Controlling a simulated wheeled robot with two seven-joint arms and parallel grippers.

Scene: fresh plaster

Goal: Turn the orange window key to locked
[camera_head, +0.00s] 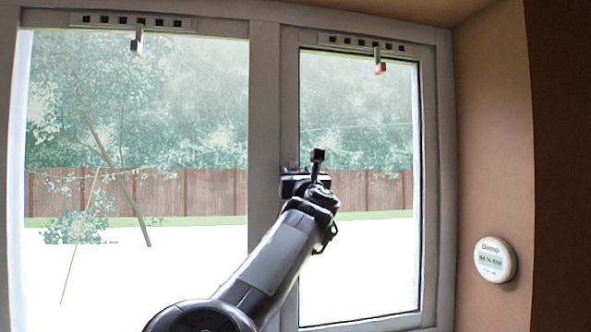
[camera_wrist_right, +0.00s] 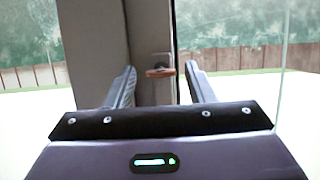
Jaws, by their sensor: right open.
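The orange window key (camera_wrist_right: 160,72) shows in the right wrist view as a small orange-brown bar. It lies roughly level on a grey lock plate (camera_wrist_right: 161,59) on the window frame. My right gripper (camera_wrist_right: 161,80) is open, with one finger on each side of the key in that view. I cannot tell whether either finger touches it. In the head view my right gripper (camera_head: 310,182) is up against the middle window post and hides the key. My left gripper is not in view.
The middle post (camera_head: 265,120) divides two panes. Vents run along the top, with a grey tab (camera_head: 137,40) at left and an orange-tipped tab (camera_head: 380,68) at right. A round white display device (camera_head: 495,260) is on the right wall. The glass around my arm is clear.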

